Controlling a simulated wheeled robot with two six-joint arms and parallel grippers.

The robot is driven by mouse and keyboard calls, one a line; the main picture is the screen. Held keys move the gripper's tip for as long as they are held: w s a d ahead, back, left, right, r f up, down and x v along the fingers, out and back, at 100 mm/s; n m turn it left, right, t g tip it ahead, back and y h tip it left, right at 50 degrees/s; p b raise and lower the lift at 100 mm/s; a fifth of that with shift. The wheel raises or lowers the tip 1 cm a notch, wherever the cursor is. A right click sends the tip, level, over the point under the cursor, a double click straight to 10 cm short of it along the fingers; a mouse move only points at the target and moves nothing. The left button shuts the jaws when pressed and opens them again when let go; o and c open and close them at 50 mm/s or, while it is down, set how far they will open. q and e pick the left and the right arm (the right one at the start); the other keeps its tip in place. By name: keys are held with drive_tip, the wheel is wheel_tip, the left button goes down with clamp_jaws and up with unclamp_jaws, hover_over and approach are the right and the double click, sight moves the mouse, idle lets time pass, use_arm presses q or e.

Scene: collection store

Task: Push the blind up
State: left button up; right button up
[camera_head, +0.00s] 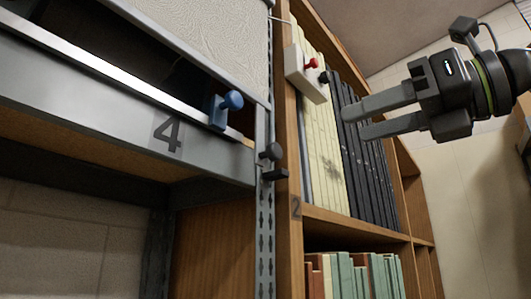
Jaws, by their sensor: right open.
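The blind (205,35) is a pale, textured panel in a grey frame at the upper left. It covers the upper part of the bay above the metal shelf marked 4, with a dark gap below its lower edge. A blue knob (231,100) on a bracket sits at the shelf front near the right post. My right gripper (354,122) is open and empty at the right, its fingers pointing left. In the picture it overlaps the black binders, well to the right of the blind. My left gripper is out of view.
A pale box (305,74) with a red and a black knob is on the wooden bookcase (290,170). Cream volumes (322,150) and black binders (366,165) fill its upper shelf. A slotted metal post (266,225) stands between the bays. Bare wall (465,210) shows at right.

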sight(278, 150)
drive_tip(key=p+x, duration=0.5)
drive_tip(key=x, duration=1.1)
drive_tip(key=shift+w+a+p, duration=0.4)
drive_tip(key=shift+a+p, duration=0.05)
drive_tip(key=shift+a, duration=0.15)
drive_tip(key=shift+d, duration=0.1)
drive_tip(key=shift+c, duration=0.2)
clamp_jaws()
